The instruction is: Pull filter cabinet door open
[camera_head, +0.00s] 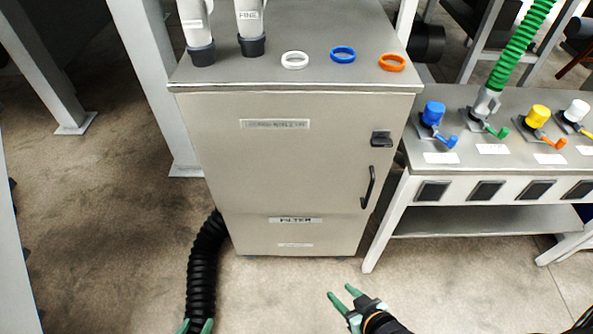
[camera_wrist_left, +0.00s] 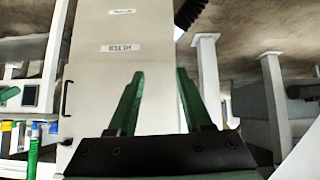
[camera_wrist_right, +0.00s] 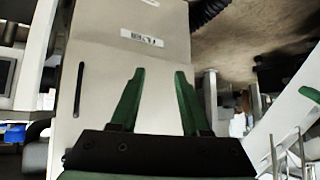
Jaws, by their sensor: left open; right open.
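The grey filter cabinet (camera_head: 270,180) stands in the middle of the head view, its front door closed. A black vertical handle (camera_head: 368,187) is on the door's right side, below a black latch (camera_head: 381,139). My right gripper (camera_head: 340,293) is open and empty in front of the cabinet's lower right, apart from the handle. My left gripper (camera_head: 197,326) shows only its green fingertips at the bottom edge, and it is open. The handle also shows at the left in the left wrist view (camera_wrist_left: 66,98) and in the right wrist view (camera_wrist_right: 78,90).
A black corrugated hose (camera_head: 203,270) runs down at the cabinet's lower left. A bench (camera_head: 470,215) with coloured valves stands close on the right. White posts (camera_head: 165,90) stand at the left. The floor in front of the cabinet is clear.

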